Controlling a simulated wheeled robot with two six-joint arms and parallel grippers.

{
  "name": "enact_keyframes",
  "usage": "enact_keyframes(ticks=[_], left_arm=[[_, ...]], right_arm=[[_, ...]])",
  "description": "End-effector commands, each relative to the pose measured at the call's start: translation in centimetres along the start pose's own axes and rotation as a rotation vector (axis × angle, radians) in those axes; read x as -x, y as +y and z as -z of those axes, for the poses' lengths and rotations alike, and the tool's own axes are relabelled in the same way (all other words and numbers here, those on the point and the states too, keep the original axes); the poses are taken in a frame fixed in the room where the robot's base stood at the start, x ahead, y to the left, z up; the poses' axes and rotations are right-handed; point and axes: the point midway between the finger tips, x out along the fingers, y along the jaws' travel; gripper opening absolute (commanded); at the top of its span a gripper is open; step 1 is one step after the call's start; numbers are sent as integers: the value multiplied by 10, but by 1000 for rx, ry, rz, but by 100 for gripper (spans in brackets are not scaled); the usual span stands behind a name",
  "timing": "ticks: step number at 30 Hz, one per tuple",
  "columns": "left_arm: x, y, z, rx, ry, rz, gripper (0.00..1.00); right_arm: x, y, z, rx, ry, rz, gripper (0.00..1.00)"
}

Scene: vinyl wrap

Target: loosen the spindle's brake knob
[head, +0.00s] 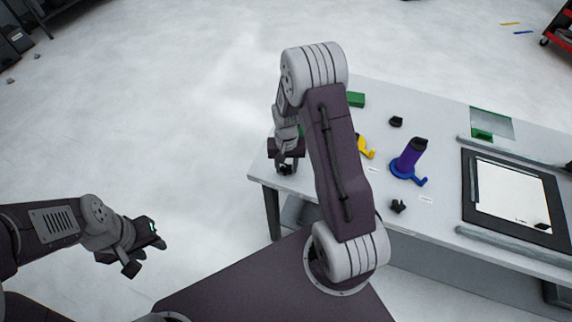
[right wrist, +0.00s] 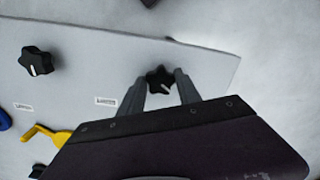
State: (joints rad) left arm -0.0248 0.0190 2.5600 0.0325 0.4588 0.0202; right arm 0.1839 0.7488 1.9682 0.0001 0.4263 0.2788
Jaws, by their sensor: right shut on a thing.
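My right gripper (head: 287,158) points down at the table's near left corner. In the right wrist view its fingers are shut on a black star-shaped knob (right wrist: 159,79), which sits between the fingertips on the tabletop. A yellow spindle (head: 366,147) stands partly hidden behind my right arm; part of it shows in the right wrist view (right wrist: 50,134). A blue spindle (head: 406,174) with a purple roll (head: 411,155) stands to its right. Two other black knobs, a front one (head: 398,206) and a back one (head: 396,121), are on the table. My left gripper (head: 146,250) is open and empty, off the table.
The white table (head: 440,120) holds a black-framed panel (head: 505,197) at the right, a green block (head: 356,99) and a clear sheet with a green patch (head: 482,135) at the back. Small labels lie near the knobs. The floor left of the table is clear.

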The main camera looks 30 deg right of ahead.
Motion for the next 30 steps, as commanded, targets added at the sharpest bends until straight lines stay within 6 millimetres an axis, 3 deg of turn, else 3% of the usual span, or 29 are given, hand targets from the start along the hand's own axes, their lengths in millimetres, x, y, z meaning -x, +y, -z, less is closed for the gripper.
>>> enact_keyframes(ticks=[30], left_arm=[[14,0,2,0,0,0,36]], right_arm=[[3,2,4,903,10,-2,0]])
